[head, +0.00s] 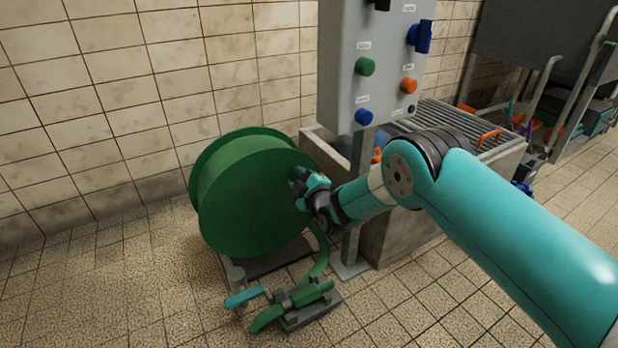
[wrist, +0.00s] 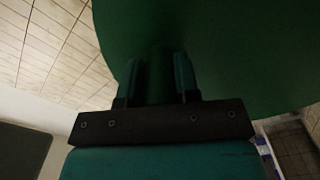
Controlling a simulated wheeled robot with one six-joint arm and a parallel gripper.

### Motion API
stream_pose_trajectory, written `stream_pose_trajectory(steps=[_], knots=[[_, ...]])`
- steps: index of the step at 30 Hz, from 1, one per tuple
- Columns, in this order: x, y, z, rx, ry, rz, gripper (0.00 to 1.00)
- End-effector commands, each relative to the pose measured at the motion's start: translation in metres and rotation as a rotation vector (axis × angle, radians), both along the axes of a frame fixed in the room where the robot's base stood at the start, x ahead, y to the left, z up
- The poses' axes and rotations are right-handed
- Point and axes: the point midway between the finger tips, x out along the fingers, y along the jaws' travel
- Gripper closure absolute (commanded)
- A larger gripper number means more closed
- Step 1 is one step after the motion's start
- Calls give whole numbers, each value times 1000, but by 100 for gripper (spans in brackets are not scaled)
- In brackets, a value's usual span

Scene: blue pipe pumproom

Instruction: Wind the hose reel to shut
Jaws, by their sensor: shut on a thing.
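The green hose reel (head: 250,200) stands on the floor by the tiled wall, its round side facing my arm. My gripper (head: 300,184) is at the right part of that side in the head view. In the wrist view the two fingers of my gripper (wrist: 158,80) are shut on a dark green handle (wrist: 159,62) that stands out from the reel's side (wrist: 225,50). The handle is hidden behind the gripper in the head view. A green hose (head: 319,255) runs down from the reel to the floor.
A grey control panel (head: 345,75) with coloured knobs stands behind my gripper, on a post beside the reel. A concrete basin with a grate (head: 470,127) is to the right. A green nozzle (head: 305,296) and a teal lever (head: 244,297) sit low in front. Tiled floor at left is clear.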

Motion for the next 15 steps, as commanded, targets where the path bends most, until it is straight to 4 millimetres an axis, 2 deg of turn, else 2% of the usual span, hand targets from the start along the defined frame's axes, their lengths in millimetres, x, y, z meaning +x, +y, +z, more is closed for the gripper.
stream_pose_trajectory(steps=[3, 15], knots=[[-6, 10, 12, -82, -54, 2, 100], [-20, 31, 25, -280, -177, 1, 100]])
